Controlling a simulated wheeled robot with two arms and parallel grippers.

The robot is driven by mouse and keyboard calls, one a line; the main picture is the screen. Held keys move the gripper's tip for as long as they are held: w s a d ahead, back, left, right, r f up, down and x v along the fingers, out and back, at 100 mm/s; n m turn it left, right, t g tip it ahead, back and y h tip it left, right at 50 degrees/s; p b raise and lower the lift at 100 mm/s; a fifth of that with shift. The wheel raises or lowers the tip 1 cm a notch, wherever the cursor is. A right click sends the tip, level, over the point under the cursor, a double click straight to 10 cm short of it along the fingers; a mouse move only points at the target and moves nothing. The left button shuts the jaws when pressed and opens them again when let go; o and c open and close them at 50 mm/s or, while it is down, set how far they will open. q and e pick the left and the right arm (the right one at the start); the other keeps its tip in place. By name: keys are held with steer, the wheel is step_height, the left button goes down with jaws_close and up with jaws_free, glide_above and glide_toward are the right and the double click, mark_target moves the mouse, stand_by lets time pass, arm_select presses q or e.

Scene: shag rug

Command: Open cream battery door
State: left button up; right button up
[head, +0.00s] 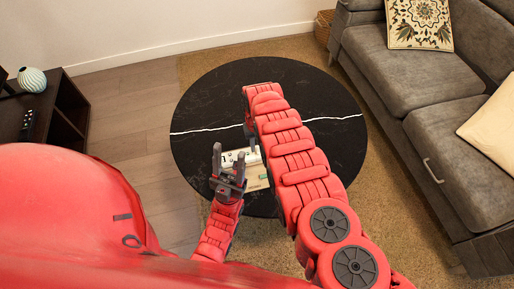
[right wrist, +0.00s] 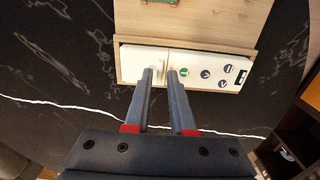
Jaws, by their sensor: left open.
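A light wooden board (head: 257,182) lies on the round black table, partly hidden by my arms. In the right wrist view the board (right wrist: 235,30) has a tray along its near edge. A cream door (right wrist: 142,63) fills the tray's left part, with a small raised cream handle at its right side. A white panel with round green and dark symbols (right wrist: 208,70) is beside it. My right gripper (right wrist: 162,72) has its fingertips either side of the handle, a narrow gap between them; contact is unclear. My left gripper (head: 229,160) is open and empty, upright near the board's left side.
The round black table (head: 205,110) has bare space at its left and back. A grey sofa (head: 400,75) with cushions stands at right. A dark shelf (head: 62,115) with a vase (head: 32,80) and a remote (head: 27,121) stands at left.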

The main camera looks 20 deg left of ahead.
steer(key=shift+f, duration=0.5)
jaws_close()
stand_by(1.2)
